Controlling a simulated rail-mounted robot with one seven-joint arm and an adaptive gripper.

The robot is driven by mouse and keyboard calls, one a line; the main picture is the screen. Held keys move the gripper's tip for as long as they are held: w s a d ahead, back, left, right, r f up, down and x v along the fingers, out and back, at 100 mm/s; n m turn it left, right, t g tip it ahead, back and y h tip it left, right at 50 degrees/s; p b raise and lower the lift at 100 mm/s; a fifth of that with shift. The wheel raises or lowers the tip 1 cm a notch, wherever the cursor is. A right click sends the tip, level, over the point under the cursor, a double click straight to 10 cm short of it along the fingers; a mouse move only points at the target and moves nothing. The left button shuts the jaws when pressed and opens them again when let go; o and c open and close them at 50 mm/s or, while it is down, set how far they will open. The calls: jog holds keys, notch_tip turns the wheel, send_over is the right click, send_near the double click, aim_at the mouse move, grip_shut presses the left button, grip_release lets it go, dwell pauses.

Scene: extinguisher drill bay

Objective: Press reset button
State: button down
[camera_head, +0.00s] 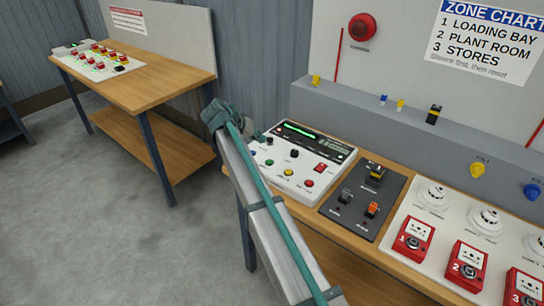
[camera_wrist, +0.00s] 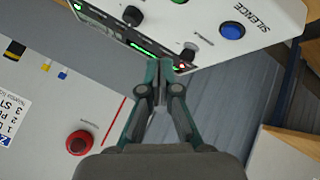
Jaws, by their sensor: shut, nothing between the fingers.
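A white control panel (camera_head: 298,160) sits on the bench in the head view, with a lit green display strip along its back. Its front row holds a blue button, a green button (camera_head: 269,162), a yellow button (camera_head: 289,172) and a red button (camera_head: 308,183). I cannot read a reset label. The wrist view shows the panel (camera_wrist: 275,12) upside down, with a blue button (camera_wrist: 232,30) marked SILENCE. My gripper (camera_wrist: 159,68) is shut and empty, its tips overlapping the panel's back edge in that view. Whether they touch is unclear. My arm hides the panel's left end in the head view.
A dark plate (camera_head: 364,203) with small switches lies right of the panel, then a white board with red call points (camera_head: 414,240). A grey ledge (camera_head: 350,112) runs behind. A red wall sounder (camera_head: 362,27) hangs above. Another wooden bench (camera_head: 150,65) stands left.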

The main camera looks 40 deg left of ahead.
aim_at(268, 162)
jog(key=shift+w+d+r+h, duration=0.25)
jog(key=shift+w+d+r, duration=0.2)
jog(key=shift+d, duration=0.15)
jog(key=shift+w+d+r+h, duration=0.25)
jog(key=shift+w+d+r, duration=0.15)
jog(key=shift+d, duration=0.2)
jog(key=shift+f, duration=0.1)
jog(key=shift+f+b, duration=1.4)
jog(key=shift+f, duration=2.95)
jog(key=shift+f, duration=0.2)
jog(key=shift+f+b, duration=0.25)
jog(key=shift+b, duration=0.1)
jog(key=shift+f, duration=0.45)
jog(key=shift+r, duration=0.9)
